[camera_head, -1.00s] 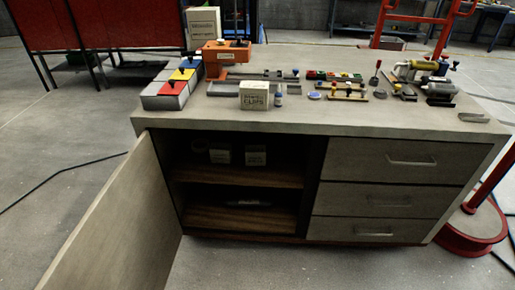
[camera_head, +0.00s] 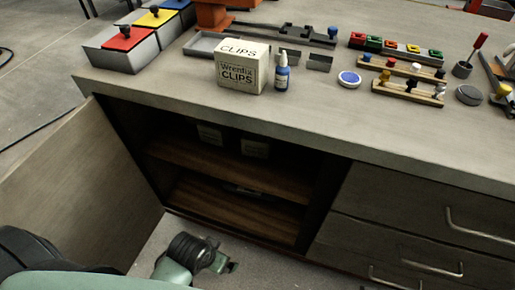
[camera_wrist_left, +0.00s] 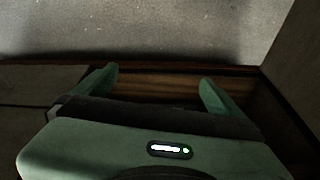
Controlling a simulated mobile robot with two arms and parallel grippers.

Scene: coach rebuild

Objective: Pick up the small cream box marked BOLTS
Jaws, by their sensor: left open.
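Two small pale boxes stand in the dark open cabinet, on its upper shelf: a left box (camera_head: 209,135) and a right box (camera_head: 255,148). Their labels are too small and dim to read, so I cannot tell which is marked BOLTS. My left gripper (camera_head: 228,264) is low in front of the cabinet opening, below and apart from both boxes. In the left wrist view its two fingers (camera_wrist_left: 158,88) are spread and empty, with a wooden board beyond them. Neither box is clear in that view. My right gripper is out of view.
The cabinet door (camera_head: 75,190) stands open at left. A dark flat item (camera_head: 243,190) lies on the lower shelf. Closed drawers (camera_head: 420,215) are at right.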

